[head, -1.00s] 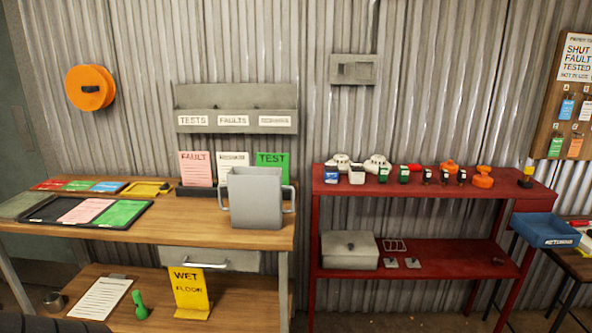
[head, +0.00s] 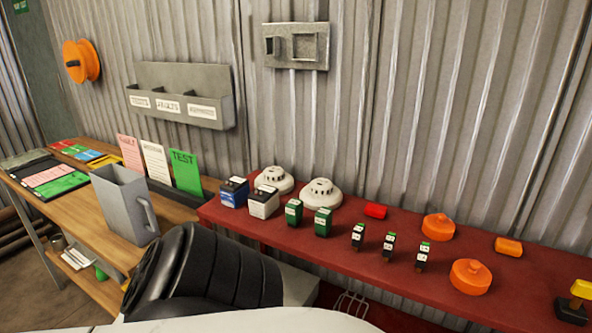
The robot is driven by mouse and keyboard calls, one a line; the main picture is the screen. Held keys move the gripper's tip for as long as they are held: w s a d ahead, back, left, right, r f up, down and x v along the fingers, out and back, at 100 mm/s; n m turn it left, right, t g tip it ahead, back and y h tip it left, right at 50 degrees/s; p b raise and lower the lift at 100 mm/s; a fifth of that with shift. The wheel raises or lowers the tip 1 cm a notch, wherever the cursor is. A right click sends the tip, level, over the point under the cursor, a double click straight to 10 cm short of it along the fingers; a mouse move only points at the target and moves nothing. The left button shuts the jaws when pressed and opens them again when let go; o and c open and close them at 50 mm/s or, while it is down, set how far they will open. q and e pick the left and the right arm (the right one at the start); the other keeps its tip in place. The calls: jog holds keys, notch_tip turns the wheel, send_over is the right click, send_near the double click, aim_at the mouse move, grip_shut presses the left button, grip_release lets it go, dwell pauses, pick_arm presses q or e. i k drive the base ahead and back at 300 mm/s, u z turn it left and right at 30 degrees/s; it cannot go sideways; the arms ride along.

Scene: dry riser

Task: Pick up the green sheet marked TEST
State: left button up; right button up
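The green sheet marked TEST (head: 186,171) stands upright at the right end of a dark rack (head: 178,194) on the wooden bench. A white sheet (head: 156,160) and a pink sheet marked FAULT (head: 130,152) stand to its left in the same rack. Neither gripper shows in the head view.
A black, ribbed part of mine (head: 205,268) fills the lower middle, before the bench's right end. The red shelf (head: 345,243) beside the bench carries detectors, batteries and orange parts. A grey wall holder (head: 185,95) hangs above the rack.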

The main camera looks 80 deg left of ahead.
aim_at(185, 165)
jog(key=i, duration=0.2)
jog(key=u, duration=3.6)
